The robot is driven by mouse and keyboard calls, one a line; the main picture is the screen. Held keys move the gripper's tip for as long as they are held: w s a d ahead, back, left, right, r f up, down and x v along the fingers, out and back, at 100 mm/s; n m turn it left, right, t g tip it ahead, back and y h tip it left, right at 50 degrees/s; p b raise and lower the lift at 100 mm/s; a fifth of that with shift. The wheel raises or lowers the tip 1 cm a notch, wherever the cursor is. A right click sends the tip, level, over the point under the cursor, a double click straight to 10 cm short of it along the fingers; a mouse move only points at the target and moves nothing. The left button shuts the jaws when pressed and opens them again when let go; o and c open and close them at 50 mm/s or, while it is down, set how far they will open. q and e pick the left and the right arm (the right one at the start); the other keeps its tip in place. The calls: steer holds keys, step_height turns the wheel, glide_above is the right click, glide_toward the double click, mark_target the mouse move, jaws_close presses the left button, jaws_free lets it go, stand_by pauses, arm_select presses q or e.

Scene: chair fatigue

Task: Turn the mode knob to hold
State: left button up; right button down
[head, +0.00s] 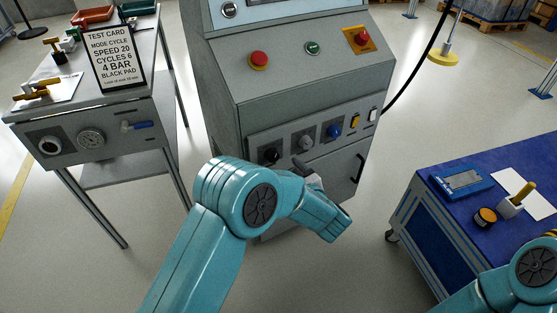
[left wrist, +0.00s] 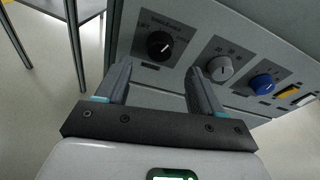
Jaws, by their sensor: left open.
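A black knob (head: 270,156), probably the mode knob, is at the left of a row on the machine's lower front panel. It also shows in the left wrist view (left wrist: 160,45), with a small pointer mark; its label is too blurred to read surely. My left gripper (left wrist: 158,72) is open and empty. Its fingers point at the panel, with the black knob beyond the gap between them, apparently not touched. In the head view, my left arm's wrist hides most of the gripper. My right gripper is out of view; only part of its arm shows at the bottom right.
A grey knob (left wrist: 219,68) and a blue knob (left wrist: 263,84) sit right of the black one, then yellow and white switches. A red button (head: 258,60) is above. A test card (head: 115,57) reading "MODE CYCLE" stands on the left table. A blue bench (head: 440,222) stands right.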

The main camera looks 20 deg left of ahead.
arm_select(q)
steer(key=p+v, duration=0.1)
steer(key=v, duration=0.9)
steer(key=shift+s, duration=0.1)
steer(key=s+a+f+n+g+h, duration=0.2)
steer(key=s+a+f+n+g, duration=0.15)
steer(key=s+f+g, duration=0.4)
steer(key=s+a+f+n+g+h, duration=0.2)
steer(key=s+a+f+g, duration=0.2)
steer(key=s+f, duration=0.5)
steer(key=s+d+f+n+h, duration=0.25)
steer(key=s+n+h, duration=0.2)
steer(key=n, duration=0.65)
steer(key=s+d+f+n+h, duration=0.1)
steer(key=s+f+n+h, duration=0.4)
steer(key=n, duration=0.6)
step_height(320, 180, up, 23)
steer(key=w+h+p, duration=0.1)
steer(key=p, duration=2.1)
steer(key=shift+w+t, duration=0.2)
steer(key=shift+t, duration=0.15)
